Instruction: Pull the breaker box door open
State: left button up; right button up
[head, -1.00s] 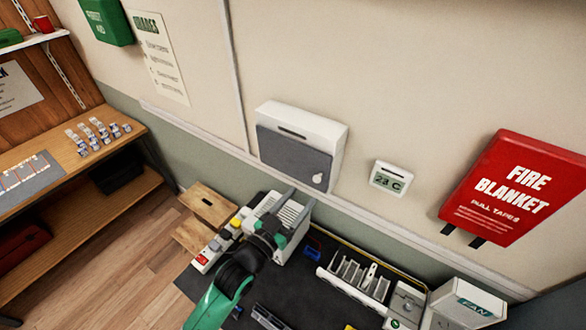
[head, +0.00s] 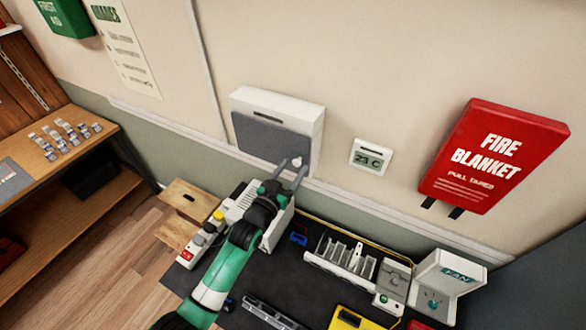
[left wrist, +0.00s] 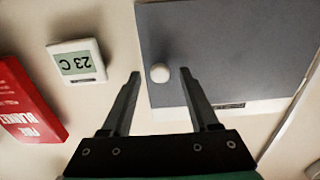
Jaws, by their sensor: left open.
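The breaker box (head: 312,125) is a white box on the wall with a grey door (head: 262,138), which looks shut. A round white knob (head: 297,162) sits at the door's lower right in the head view. My left gripper (head: 293,164) is open at the knob. In the left wrist view, the knob (left wrist: 160,73) lies between the two fingertips of my left gripper (left wrist: 160,73), with a gap on each side. The grey door (left wrist: 225,45) fills the upper right there. My right gripper is not in view.
A small thermostat (head: 371,155) and a red fire blanket case (head: 490,158) hang on the wall to the right. Below, the dark bench mat (head: 290,275) carries a slotted rack (head: 342,255), a fan box (head: 445,275) and a yellow item (head: 352,320).

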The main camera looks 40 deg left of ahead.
pick_arm(q)
jog(key=shift+w+a, duration=0.1)
jog(key=shift+w, duration=0.2)
jog(key=shift+c, duration=0.2)
grip_shut()
dwell(1.1)
